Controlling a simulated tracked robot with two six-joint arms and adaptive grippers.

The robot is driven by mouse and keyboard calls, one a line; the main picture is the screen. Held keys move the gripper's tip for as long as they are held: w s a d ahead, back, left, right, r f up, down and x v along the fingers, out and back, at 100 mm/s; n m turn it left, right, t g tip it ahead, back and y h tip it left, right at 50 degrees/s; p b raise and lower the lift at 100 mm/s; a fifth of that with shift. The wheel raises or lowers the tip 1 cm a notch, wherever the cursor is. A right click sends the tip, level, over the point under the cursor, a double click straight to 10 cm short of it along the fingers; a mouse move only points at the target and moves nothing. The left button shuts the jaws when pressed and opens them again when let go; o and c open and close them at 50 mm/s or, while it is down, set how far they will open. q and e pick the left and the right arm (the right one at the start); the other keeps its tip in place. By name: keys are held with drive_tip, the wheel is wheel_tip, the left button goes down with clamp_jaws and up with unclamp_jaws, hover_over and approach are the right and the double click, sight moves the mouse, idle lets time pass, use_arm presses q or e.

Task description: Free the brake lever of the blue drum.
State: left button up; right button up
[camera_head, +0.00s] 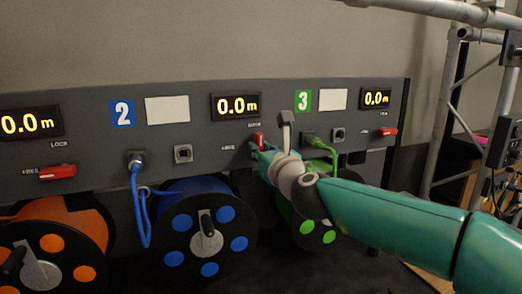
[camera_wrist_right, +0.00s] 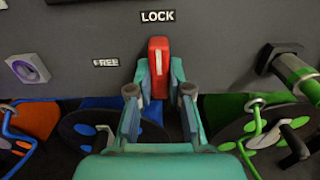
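The blue drum (camera_head: 206,232) hangs below the panel, with a blue cable up to a socket. Its red brake lever (camera_head: 258,139) is on the panel under the middle display. In the right wrist view the lever (camera_wrist_right: 158,62) stands upright, pointing to the LOCK label (camera_wrist_right: 158,16); the FREE label (camera_wrist_right: 106,62) is at its left. My right gripper (camera_wrist_right: 159,82) has one finger on each side of the lever, and both fingertips appear to touch it. In the head view the right gripper (camera_head: 259,150) partly covers the lever's lower part. My left gripper is not in view.
An orange drum (camera_head: 75,225) with its red lever (camera_head: 57,172) lying sideways is at the left. A green drum (camera_head: 300,225) is partly behind my right arm; another red lever (camera_head: 387,132) lies sideways at the right. A green cable plug (camera_wrist_right: 298,72) sticks out right of my gripper.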

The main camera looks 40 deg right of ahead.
clamp_jaws()
drive_tip(key=shift+n, duration=0.5)
drive_tip(key=shift+a+f+n+p, duration=0.15)
drive_tip(key=shift+n+p, duration=0.4)
drive_tip(key=shift+n, duration=3.7)
drive_tip(key=shift+d+f+n+p, duration=0.1)
drive_tip(key=shift+n+p, duration=0.45)
drive_tip(key=shift+n, duration=3.7)
drive_tip(key=shift+a+f, duration=0.1)
drive_tip(key=o, duration=0.7)
unclamp_jaws()
drive_tip(key=shift+c, duration=0.2)
